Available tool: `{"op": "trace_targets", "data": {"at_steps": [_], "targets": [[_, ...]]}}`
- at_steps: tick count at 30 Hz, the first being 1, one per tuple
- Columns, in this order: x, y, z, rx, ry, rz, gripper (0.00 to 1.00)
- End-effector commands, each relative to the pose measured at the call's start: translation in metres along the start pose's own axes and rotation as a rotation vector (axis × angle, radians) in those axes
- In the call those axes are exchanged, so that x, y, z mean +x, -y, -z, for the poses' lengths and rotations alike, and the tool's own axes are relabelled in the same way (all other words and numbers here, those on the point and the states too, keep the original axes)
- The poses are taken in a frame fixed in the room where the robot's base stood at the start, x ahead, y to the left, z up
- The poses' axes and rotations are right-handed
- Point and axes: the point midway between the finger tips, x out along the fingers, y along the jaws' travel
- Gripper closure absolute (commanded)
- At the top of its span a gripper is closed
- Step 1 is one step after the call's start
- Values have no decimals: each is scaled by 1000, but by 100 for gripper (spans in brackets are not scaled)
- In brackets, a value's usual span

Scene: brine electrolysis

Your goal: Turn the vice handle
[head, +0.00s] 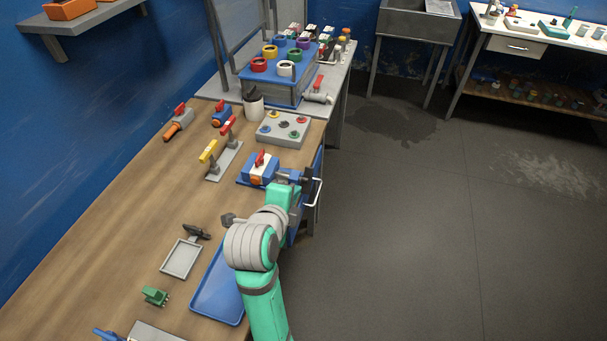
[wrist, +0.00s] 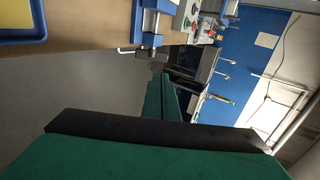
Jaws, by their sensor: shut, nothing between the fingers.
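A blue vice-like clamp (wrist: 151,22) with pale metal between its blue parts shows at the bench edge at the top of the wrist view. A thin silver bar (wrist: 126,50) beside its lower end looks like its handle. In the head view, a pale bent bar (head: 317,191) shows at the bench's right edge. My gripper (head: 307,183) is there, dark-tipped and shut with nothing in it, close beside the bar. I cannot tell whether they touch. My teal arm hides part of the bench edge and the clamp's body.
A blue device with a red lever (head: 260,167) stands just left of my gripper. A grey box with coloured buttons (head: 283,129) is behind it. A blue tray (head: 213,297) lies near my arm. The floor to the right is clear.

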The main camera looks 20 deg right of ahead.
Motion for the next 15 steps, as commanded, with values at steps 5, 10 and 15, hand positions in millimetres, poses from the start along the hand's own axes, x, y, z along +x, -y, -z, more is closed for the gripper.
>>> {"op": "trace_targets", "data": {"at_steps": [5,10,15], "targets": [[10,2,1,17,-5,-6,100],[37,1,1,16,-6,-7,100],[70,1,1,16,-6,-6,100]]}}
